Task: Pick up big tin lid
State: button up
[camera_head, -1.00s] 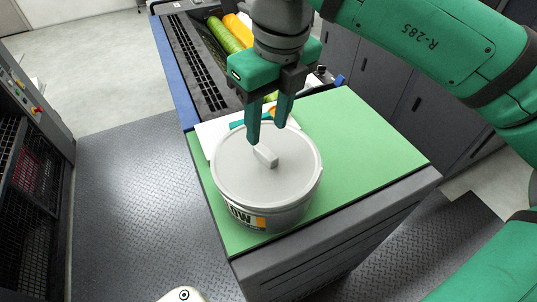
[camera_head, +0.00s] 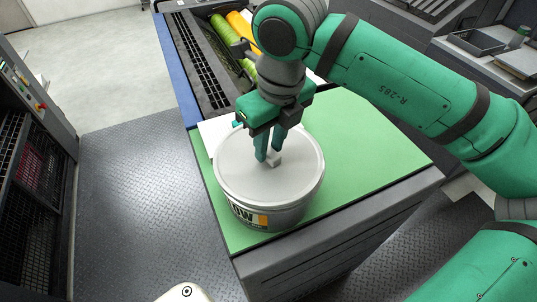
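The big tin (camera_head: 285,217) is a grey round tub with a yellow, black and white label, standing upright on a green-topped cabinet. Its grey lid (camera_head: 240,178) lies flat on it, with a small block-shaped handle (camera_head: 275,161) in the middle. My gripper (camera_head: 270,156) points down over the lid's centre, with its two green fingertips at the handle. The fingers are a little apart and partly hide the handle. I cannot tell whether they touch or grip it.
The green cabinet top (camera_head: 370,150) is clear right of the tin. A white sheet (camera_head: 213,132) lies behind the tin. A machine with a black grille (camera_head: 200,65) and green and yellow rolls stands behind. Dark patterned floor lies to the left.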

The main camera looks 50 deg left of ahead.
grip_shut()
